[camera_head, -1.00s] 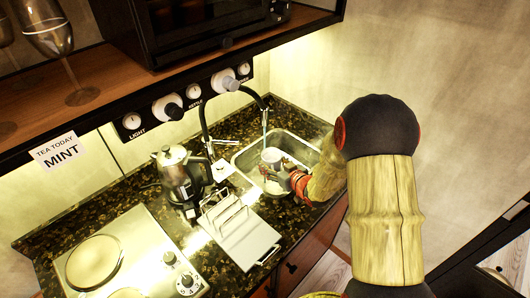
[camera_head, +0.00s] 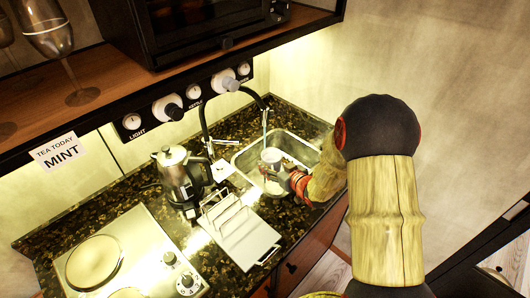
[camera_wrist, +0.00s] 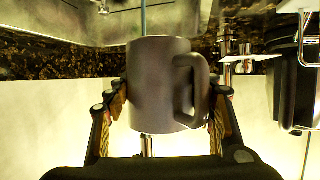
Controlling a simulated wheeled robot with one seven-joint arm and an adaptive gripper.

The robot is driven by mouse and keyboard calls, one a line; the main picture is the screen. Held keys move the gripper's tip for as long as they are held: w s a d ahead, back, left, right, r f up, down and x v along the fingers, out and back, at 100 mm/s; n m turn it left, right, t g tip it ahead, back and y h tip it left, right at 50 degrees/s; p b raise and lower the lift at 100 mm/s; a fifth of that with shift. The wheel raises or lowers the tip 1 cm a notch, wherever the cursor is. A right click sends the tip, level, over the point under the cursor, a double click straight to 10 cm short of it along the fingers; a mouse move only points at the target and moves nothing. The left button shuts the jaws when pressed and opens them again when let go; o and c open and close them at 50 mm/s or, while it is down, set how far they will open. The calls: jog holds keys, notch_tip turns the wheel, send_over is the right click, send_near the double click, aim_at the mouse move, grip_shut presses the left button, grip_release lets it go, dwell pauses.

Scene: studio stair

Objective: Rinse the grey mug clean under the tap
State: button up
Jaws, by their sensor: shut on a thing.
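The grey mug (camera_head: 271,156) is in my gripper (camera_head: 283,175) over the sink (camera_head: 300,148). In the wrist view the mug (camera_wrist: 158,85) sits between the two fingers of my gripper (camera_wrist: 165,108), which touch its sides, with its handle toward the right. The tap (camera_head: 266,112) stands behind the sink, and a thin stream of water (camera_head: 264,132) comes down at the mug. The stream also shows above the mug in the wrist view (camera_wrist: 143,16). The inside of the mug is too small to make out in the head view and hidden in the wrist view.
A dish rack (camera_head: 240,232), a kettle (camera_head: 176,178) and a hob (camera_head: 125,255) stand left of the sink. A panel with knobs (camera_head: 168,107) runs below the shelf. A card reading "TEA TODAY MINT" (camera_head: 60,152) hangs at the left.

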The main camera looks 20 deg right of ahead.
aim_at(274, 164)
jog(key=shift+s+a+r+p, duration=0.25)
jog(key=shift+s+r+p, duration=0.4)
jog(key=shift+s+r, duration=0.3)
jog(key=shift+s+a+r+p, duration=0.2)
jog(key=shift+s+r+p, duration=0.4)
jog(key=shift+s+r, duration=0.3)
jog(key=shift+s+a+r, duration=0.15)
jog(key=shift+s+r, duration=0.05)
jog(key=shift+s, duration=0.3)
jog(key=shift+f, duration=0.1)
